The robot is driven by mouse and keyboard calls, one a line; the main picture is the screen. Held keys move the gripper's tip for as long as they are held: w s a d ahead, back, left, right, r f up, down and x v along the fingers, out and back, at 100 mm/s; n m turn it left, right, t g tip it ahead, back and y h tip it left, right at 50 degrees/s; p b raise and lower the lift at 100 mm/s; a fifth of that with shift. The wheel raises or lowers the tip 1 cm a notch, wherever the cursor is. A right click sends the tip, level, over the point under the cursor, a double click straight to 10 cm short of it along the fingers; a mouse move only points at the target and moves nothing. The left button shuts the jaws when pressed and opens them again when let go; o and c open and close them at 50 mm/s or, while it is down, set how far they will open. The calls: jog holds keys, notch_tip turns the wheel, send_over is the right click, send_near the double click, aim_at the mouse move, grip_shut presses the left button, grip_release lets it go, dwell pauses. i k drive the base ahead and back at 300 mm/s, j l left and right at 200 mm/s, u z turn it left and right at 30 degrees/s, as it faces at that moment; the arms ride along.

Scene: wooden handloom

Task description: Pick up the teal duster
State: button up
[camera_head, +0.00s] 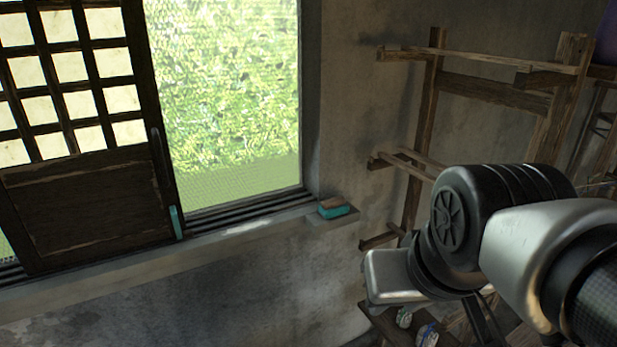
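A small block with a teal lower part and a brown top, which looks like the teal duster (333,209), lies on a small ledge at the right end of the window sill. It lies flat, and nothing is touching it from above. My arm enters from the right edge and bends in the lower right, right of and lower than the duster in the picture. I cannot make out my gripper's fingers.
The window sill (130,275) runs along the wall below the sliding lattice panel (85,205), which has a narrow teal piece (177,222) at its lower right edge. A wooden rack (428,130) stands right of the duster. Small items lie on a low wooden surface at the bottom.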

aim_at(329, 208)
jog(key=i+j+u, duration=0.1)
jog(key=i, duration=0.5)
jog(key=i+j, duration=0.25)
jog(key=i, duration=0.4)
jog(key=j+u, duration=0.05)
